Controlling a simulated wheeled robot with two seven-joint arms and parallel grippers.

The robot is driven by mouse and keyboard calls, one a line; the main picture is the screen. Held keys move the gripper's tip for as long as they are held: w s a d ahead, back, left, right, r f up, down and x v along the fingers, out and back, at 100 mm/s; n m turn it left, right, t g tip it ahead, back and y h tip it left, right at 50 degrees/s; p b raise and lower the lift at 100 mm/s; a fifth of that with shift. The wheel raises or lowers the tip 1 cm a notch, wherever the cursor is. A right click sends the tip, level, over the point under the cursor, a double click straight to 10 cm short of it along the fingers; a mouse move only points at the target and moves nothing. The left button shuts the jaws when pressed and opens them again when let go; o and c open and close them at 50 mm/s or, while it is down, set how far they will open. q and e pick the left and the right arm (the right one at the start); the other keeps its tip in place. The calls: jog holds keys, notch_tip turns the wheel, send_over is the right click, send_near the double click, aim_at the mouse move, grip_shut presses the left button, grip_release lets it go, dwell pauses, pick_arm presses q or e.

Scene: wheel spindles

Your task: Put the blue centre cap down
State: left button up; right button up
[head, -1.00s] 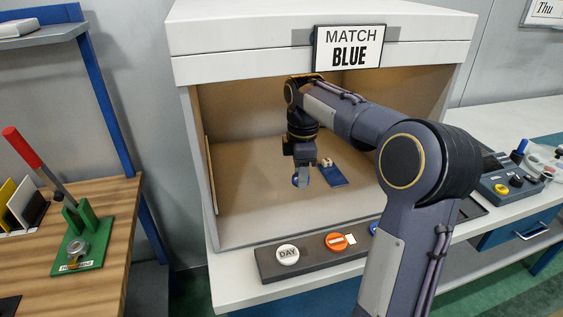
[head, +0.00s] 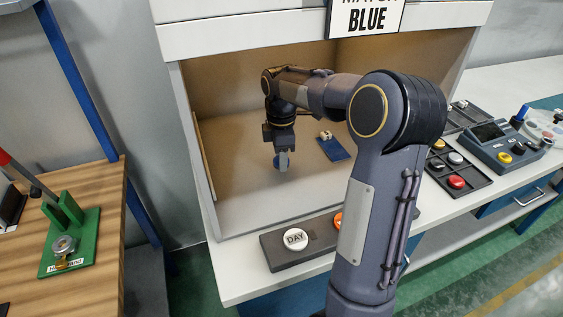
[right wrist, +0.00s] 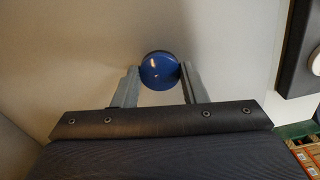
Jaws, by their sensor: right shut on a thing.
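The blue centre cap (right wrist: 160,70) is a round, glossy disc held between the two fingertips of my right gripper (right wrist: 160,75) in the right wrist view. In the head view my right gripper (head: 282,161) hangs down inside the open light booth (head: 235,190), and the blue cap (head: 277,163) shows at its tips. The gripper is low over the pale booth floor; I cannot tell whether the cap touches it. My left gripper is not in view.
A blue plate (head: 335,150) with a small pale thing on it lies right of the gripper. A button bar (head: 270,253) fronts the booth. A black tray (head: 452,192) with several caps stands right.

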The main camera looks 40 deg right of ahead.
jog(key=shift+f, duration=1.3)
jog(key=o, duration=1)
jog(key=shift+f, duration=0.15)
jog(key=shift+c, duration=0.2)
